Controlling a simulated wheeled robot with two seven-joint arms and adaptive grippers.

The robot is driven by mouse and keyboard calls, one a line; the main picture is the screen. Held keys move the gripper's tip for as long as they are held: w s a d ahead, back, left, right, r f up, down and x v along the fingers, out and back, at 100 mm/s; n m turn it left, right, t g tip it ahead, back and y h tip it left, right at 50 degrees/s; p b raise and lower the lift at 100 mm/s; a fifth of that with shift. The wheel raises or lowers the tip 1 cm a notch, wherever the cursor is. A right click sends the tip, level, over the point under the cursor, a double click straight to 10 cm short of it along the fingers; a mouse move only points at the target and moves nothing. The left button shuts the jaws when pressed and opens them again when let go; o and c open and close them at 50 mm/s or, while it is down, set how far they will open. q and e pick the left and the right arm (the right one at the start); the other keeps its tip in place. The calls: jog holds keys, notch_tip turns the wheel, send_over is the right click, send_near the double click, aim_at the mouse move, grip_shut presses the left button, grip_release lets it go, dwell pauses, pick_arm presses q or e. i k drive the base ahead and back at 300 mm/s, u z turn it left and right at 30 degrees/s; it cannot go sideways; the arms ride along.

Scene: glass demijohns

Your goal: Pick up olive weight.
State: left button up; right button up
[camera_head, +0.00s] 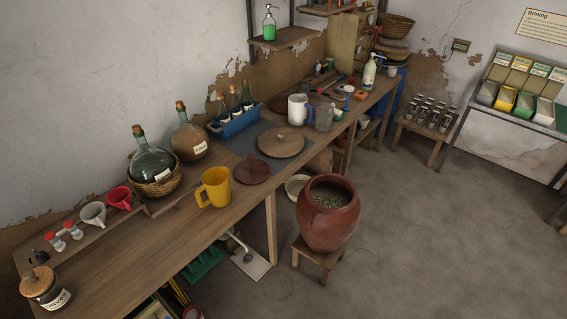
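No thing in view is labelled as the olive weight. Two flat round pieces lie on the long wooden workbench (130,262). One is a small reddish-brown disc (252,171) with a raised handle, just right of the yellow jug (214,188). The other is a larger light-wood disc (281,143) with a small knob, on a grey mat behind it. A large terracotta pot (327,222) stands open on a low stool in front of the bench, with greenish contents that look like olives. Neither of my grippers is in view.
Two demijohns (151,163) (189,138) stand near the wall. A blue bottle crate (234,121), white jug (298,109) and funnels (93,213) share the bench. A wooden-lidded jar (46,288) is at the near left. The floor (430,230) right of the pot is clear.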

aim_at(250, 171)
jog(key=z, duration=0.25)
jog(key=i, duration=0.8)
jog(key=u, duration=0.55)
jog(key=i, duration=0.65)
jog(key=u, duration=0.55)
